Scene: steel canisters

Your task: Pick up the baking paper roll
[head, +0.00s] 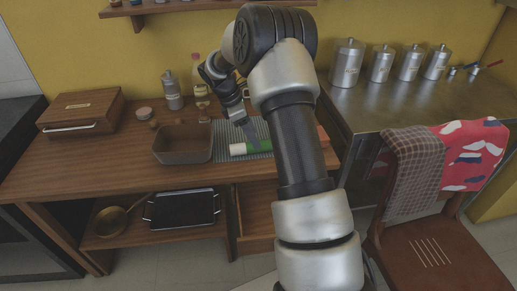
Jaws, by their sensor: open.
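The baking paper roll (239,150), green with a white end, lies on a ribbed grey-green mat (222,133) on the wooden counter. My arm hides its right part.
A brown baking dish (183,158) stands left of the mat. A steel canister (172,90) and a bottle (201,95) stand behind. A wooden bread box (80,110) is at left. Several steel canisters (346,65) stand on the right counter. A chair (440,220) is at right.

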